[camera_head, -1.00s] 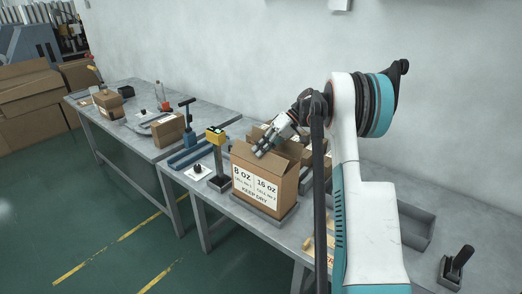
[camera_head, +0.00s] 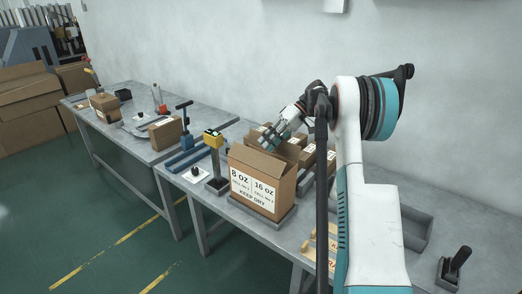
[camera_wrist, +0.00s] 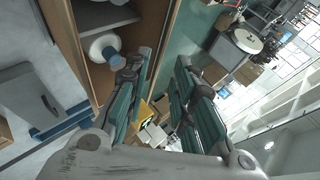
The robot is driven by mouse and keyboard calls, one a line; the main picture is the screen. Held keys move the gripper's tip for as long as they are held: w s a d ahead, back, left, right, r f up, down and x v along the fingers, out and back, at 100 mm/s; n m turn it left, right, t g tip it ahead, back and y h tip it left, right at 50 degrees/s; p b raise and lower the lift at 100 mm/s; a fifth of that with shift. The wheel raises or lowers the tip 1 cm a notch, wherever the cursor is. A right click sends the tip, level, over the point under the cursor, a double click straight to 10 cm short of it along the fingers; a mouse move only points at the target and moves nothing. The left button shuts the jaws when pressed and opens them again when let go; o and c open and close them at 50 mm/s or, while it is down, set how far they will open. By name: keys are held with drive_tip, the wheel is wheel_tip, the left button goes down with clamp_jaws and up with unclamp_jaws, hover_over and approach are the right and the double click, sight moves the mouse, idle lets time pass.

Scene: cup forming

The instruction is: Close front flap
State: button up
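The cardboard box (camera_head: 283,196) stands on a grey base on the near bench, its label reading 8 OZ and 16 OZ facing front. Its top is at least partly open. A sloping brown panel (camera_head: 258,161) shows at the top; I cannot tell whether it is the front flap or an inner wall. In the wrist view the box's long edge (camera_wrist: 165,40) borders an opening with white and blue round items (camera_wrist: 103,48) inside. My gripper (camera_head: 283,136) is above the back of the box. Its fingers (camera_wrist: 163,92) are apart, with nothing between them.
A yellow-topped post (camera_head: 214,140) stands close left of the box. Smaller boxes (camera_head: 309,154) stand behind it. A grey tray (camera_head: 414,230) and a black-handled tool (camera_head: 458,262) are at the right. A second bench (camera_head: 105,128) holds more items.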

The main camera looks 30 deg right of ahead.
drive_tip(key=w+v, duration=0.1)
drive_tip(key=v, duration=0.5)
drive_tip(key=shift+s+d+r, duration=0.15)
drive_tip(key=shift+s+d, duration=0.1)
drive_tip(key=shift+s, duration=0.3)
drive_tip(key=shift+c, duration=0.3)
